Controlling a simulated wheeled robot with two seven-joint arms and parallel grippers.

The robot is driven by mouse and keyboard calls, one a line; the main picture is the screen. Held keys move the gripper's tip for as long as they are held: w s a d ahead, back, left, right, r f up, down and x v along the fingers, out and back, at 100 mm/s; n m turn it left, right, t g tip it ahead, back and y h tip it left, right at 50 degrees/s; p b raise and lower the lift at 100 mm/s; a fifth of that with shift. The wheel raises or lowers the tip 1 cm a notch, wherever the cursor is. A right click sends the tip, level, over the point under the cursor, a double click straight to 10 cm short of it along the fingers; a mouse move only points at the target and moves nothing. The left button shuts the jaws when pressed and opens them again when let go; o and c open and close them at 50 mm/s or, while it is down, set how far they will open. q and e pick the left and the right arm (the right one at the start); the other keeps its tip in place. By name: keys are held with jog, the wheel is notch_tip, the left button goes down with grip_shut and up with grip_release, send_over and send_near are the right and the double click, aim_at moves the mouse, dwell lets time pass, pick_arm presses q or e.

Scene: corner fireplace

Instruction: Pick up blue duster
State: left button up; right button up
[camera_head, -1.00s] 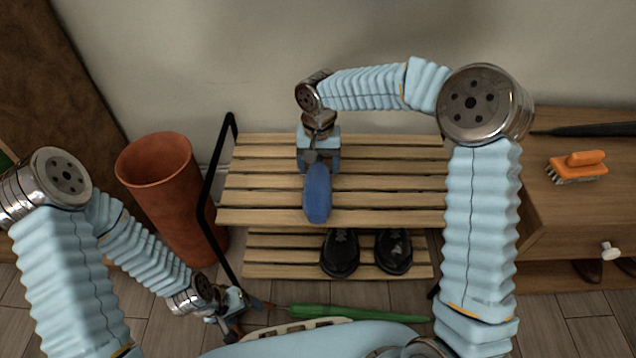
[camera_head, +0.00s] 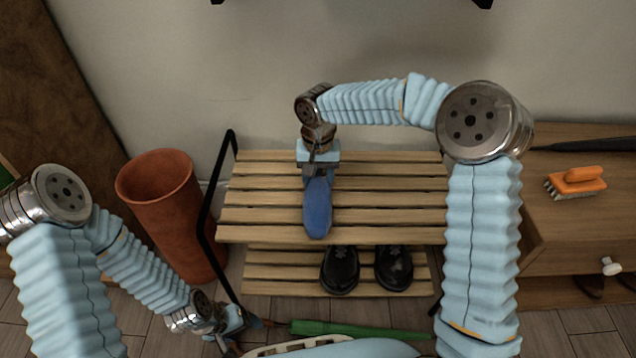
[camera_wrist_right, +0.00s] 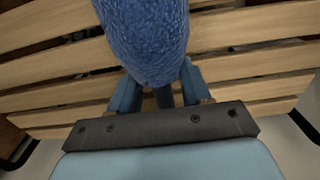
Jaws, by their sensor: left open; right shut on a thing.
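The blue duster (camera_head: 318,208) is over the top shelf of the slatted wooden rack (camera_head: 390,215), its head pointing toward the front. My right gripper (camera_head: 318,172) is shut on its back end. In the right wrist view the fuzzy blue duster (camera_wrist_right: 145,35) stretches away from between the fingers of my right gripper (camera_wrist_right: 160,98), over the slats. I cannot tell whether the duster still touches the slats. My left gripper (camera_head: 238,328) is open, low at the rack's front left corner near the floor, away from the duster.
A terracotta pot (camera_head: 165,210) stands left of the rack. Black shoes (camera_head: 340,268) sit on the lower shelf. A green-handled tool (camera_head: 345,328) lies in front. An orange brush (camera_head: 577,182) is on the wooden cabinet (camera_head: 560,225) at right. The rack's top right is clear.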

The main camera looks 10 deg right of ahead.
jog(key=s+a+r, duration=0.1)
jog(key=r, duration=0.2)
jog(key=s+a+r, duration=0.1)
jog(key=s+r, duration=0.1)
jog(key=s+a+r+p, duration=0.1)
jog(key=r, duration=0.2)
jog(key=shift+s+a+r, duration=0.1)
jog(key=shift+s+r, duration=0.2)
jog(key=shift+r, duration=0.05)
jog(key=s+a+r, duration=0.3)
jog(key=s+a, duration=0.1)
jog(key=s, duration=0.3)
jog(key=shift+a, duration=0.4)
jog(key=shift+r, duration=0.1)
